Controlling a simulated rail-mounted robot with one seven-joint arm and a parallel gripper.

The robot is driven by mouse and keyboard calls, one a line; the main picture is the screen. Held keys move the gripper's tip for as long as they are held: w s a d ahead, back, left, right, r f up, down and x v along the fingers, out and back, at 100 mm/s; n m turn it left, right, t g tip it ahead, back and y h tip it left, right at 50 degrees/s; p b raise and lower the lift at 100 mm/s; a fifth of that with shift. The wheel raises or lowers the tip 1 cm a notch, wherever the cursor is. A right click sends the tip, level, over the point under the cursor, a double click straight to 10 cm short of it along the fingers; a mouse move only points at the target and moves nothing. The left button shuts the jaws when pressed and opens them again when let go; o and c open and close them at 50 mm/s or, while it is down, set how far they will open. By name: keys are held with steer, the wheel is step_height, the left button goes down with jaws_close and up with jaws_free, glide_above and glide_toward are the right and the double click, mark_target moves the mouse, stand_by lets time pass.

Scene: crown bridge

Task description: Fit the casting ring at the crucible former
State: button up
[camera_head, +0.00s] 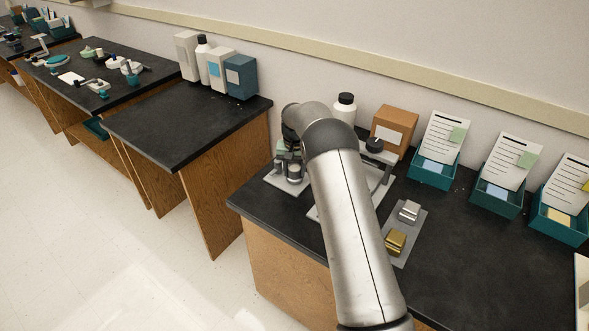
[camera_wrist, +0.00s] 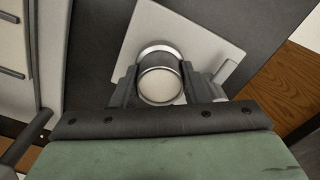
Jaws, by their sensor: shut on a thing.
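My gripper (camera_wrist: 160,92) is shut on a metallic cylinder with a pale end face, the casting ring (camera_wrist: 160,84), with one dark finger on each side of it. A bright round rim (camera_wrist: 160,49) shows just beyond the ring, over a light square plate (camera_wrist: 205,42). I cannot tell whether that rim is the crucible former or part of the ring, nor whether ring and plate touch. In the head view the ring (camera_head: 295,173) appears upright at my gripper, over the plate at the bench's left end. The crucible former is not clearly seen.
My arm covers part of a larger light stand (camera_head: 385,182). A grey tray (camera_head: 408,228) with a silver and a gold block lies right of it. A white bottle (camera_head: 345,108), a brown box (camera_head: 394,130) and teal card boxes (camera_head: 432,171) line the back.

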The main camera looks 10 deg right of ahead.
mark_target(295, 168)
steer(key=shift+f, duration=0.25)
steer(key=o, duration=1.2)
steer(key=shift+c, duration=0.2)
step_height(295, 168, up, 18)
steer(key=b, duration=0.1)
steer(key=shift+f+b, duration=0.25)
steer(key=shift+b, duration=0.15)
steer(key=s+r+n, duration=0.1)
steer(key=s+r, duration=0.2)
steer(key=s, duration=0.6)
steer(key=s+r, duration=0.3)
steer(key=s, duration=0.6)
steer(key=s+f+n, duration=0.1)
steer(key=s+f, duration=0.3)
steer(key=s, duration=1)
steer(key=s+f+n, duration=0.1)
steer(key=s+f, duration=0.2)
steer(key=s, duration=1.1)
steer(key=shift+a+f, duration=0.25)
steer(key=shift+f, duration=0.15)
